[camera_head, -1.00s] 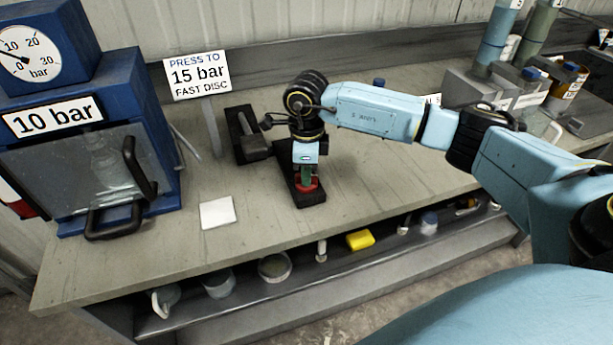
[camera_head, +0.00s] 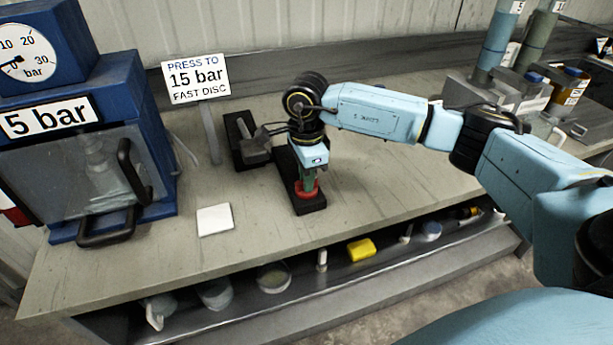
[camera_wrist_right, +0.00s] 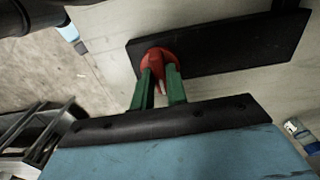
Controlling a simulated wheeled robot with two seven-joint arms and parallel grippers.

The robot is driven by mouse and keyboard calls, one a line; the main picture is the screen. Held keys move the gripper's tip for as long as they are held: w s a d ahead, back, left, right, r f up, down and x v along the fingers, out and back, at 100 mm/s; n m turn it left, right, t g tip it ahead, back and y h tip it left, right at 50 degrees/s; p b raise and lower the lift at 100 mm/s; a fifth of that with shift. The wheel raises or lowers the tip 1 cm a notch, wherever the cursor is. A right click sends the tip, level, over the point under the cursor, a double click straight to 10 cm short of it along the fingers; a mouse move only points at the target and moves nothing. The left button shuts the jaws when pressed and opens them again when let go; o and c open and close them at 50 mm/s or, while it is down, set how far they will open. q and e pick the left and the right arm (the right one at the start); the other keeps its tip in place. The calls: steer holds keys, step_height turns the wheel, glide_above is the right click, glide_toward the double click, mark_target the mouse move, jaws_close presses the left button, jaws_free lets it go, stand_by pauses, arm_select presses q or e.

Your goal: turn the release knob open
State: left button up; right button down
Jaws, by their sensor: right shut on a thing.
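The red release knob (camera_head: 306,190) sits on a black base plate (camera_head: 311,207) on the bench. It also shows in the right wrist view (camera_wrist_right: 159,65), between the green fingers. My right gripper (camera_head: 307,180) points down at the knob and is shut on it; its green fingertips (camera_wrist_right: 160,85) lie on either side of the knob. The blue press (camera_head: 160,140) at the left has a label (camera_head: 48,118) reading "5 bar" and a round gauge (camera_head: 25,52). My left gripper is not in view.
A sign (camera_head: 196,78) reads "PRESS TO 15 bar FAST DISC". A black lever block (camera_head: 245,140) stands just left of the knob's base. A white square (camera_head: 214,219) lies on the bench (camera_head: 150,255). Bottles and boxes crowd the back right. The shelf below holds a yellow block (camera_head: 361,249).

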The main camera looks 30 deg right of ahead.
steer(key=c, duration=1.4)
jaws_free()
